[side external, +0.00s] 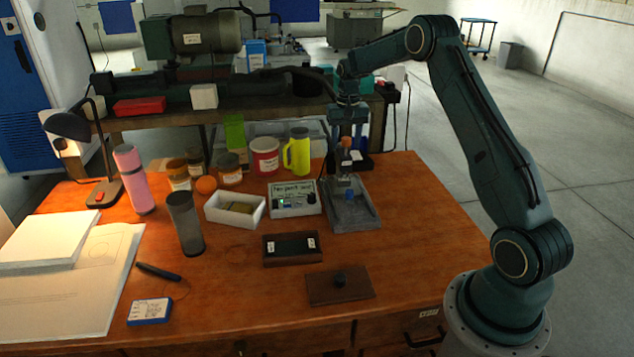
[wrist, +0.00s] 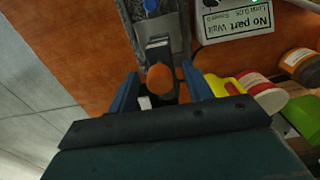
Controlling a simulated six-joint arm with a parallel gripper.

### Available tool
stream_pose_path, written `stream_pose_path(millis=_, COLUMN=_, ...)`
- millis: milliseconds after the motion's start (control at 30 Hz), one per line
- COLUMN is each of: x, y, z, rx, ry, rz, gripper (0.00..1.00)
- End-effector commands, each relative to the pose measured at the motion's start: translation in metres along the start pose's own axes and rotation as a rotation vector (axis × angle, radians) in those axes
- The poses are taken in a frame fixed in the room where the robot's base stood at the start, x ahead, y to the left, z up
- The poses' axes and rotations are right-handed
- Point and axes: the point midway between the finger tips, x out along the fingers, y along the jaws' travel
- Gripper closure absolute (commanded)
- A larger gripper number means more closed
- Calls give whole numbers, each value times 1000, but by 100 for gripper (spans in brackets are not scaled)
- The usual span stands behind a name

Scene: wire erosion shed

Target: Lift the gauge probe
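The gauge probe appears to be the upright piece with an orange-brown round top (side external: 346,143) on the grey gauge stand (side external: 367,217). In the wrist view its orange top (wrist: 160,78) sits between my fingers, with a dark body and a pale metal block behind it. My gripper (side external: 347,137) points down over the stand. Its two blue fingers are spread to either side of the orange top (wrist: 160,92), with a visible gap on each side. A blue knob (side external: 350,194) sits on the stand, in front of the probe. The probe's lower end is hard to make out.
A display box reading "No part Wait" (side external: 293,199) stands left of the stand. The right side of the table is clear.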

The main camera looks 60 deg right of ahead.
Motion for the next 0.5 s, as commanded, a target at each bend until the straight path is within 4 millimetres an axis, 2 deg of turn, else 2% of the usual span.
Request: stream_pose_path(millis=500, x=1, y=0, z=1, rx=0, ry=-3, rz=1, gripper=49)
